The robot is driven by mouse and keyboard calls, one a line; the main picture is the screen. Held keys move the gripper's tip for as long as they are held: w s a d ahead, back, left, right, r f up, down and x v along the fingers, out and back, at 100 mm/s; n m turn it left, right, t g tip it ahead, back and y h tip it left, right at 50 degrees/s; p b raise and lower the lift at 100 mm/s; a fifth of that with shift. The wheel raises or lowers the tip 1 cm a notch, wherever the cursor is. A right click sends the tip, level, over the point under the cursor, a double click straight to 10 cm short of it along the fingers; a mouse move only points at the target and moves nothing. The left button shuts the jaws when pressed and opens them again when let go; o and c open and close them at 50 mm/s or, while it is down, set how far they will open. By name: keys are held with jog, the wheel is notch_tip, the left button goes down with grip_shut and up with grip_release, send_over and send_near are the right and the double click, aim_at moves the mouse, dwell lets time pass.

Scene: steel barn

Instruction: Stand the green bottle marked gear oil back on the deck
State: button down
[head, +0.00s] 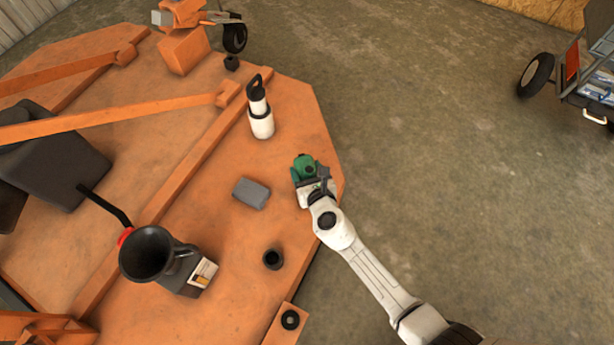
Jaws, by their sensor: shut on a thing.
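The green bottle (305,165) is at the end of my arm, over the right edge part of the orange deck (225,240). My gripper (312,178) is shut on the bottle. The fingers and wrist cover part of it, and no label can be read from here. I cannot tell whether the bottle touches the deck or hangs a little above it.
Near the bottle are a white bottle with a black handle (260,118), a grey block (251,193) and a small black cup (273,259). A black funnel (150,252) stands at lower left. Orange rails cross the deck. A wheeled cart (590,80) is at far right.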

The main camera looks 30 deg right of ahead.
jog(key=shift+f, duration=0.6)
jog(key=shift+f+b, duration=0.15)
jog(key=shift+b, duration=0.25)
jog(key=shift+c, duration=1)
grip_release()
jog(key=shift+f, duration=0.1)
jog(key=p+v, duration=0.4)
jog(key=v, duration=0.8)
jog(key=shift+p, duration=0.35)
